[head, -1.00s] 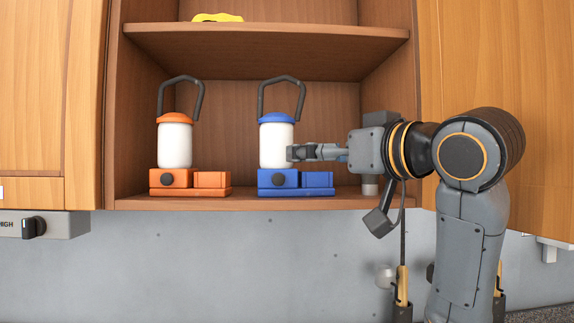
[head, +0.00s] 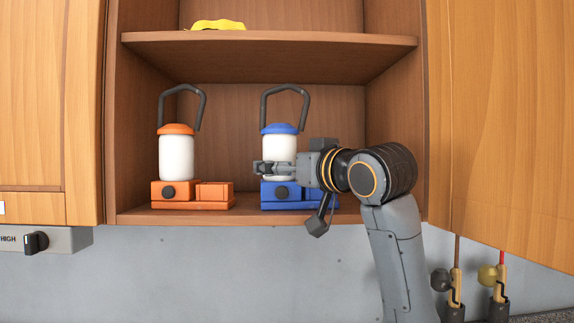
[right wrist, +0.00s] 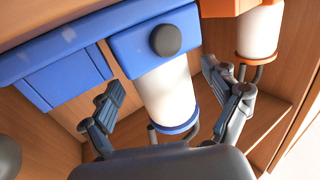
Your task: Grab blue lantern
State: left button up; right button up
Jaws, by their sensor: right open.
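The blue lantern (head: 280,142) stands upright on the lower cabinet shelf (head: 240,217), with a blue base, white cylinder, blue cap and dark hooked handle. My right gripper (head: 262,168) reaches in from the right at the height of its white cylinder. In the right wrist view, the open right gripper (right wrist: 160,98) has one finger on each side of the blue lantern's white cylinder (right wrist: 168,95), with gaps visible beside it. I cannot tell whether either finger touches it. My left gripper is not in view.
An orange lantern (head: 176,157) stands on the same shelf to the left; it also shows in the right wrist view (right wrist: 258,32). A yellow item (head: 217,25) lies on the upper shelf (head: 270,39). A cabinet door (head: 500,120) stands open at right.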

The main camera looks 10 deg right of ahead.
jog(key=x, duration=0.2)
jog(key=shift+w+a, duration=0.15)
jog(key=shift+w, duration=0.2)
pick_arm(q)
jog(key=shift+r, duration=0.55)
pick_arm(e)
jog(key=shift+s, duration=0.1)
jog(key=c, duration=0.3)
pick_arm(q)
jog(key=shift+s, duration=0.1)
pick_arm(e)
jog(key=c, duration=1.4)
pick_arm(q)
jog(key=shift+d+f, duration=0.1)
pick_arm(e)
jog(key=shift+o, duration=0.2)
jog(key=shift+r, duration=0.2)
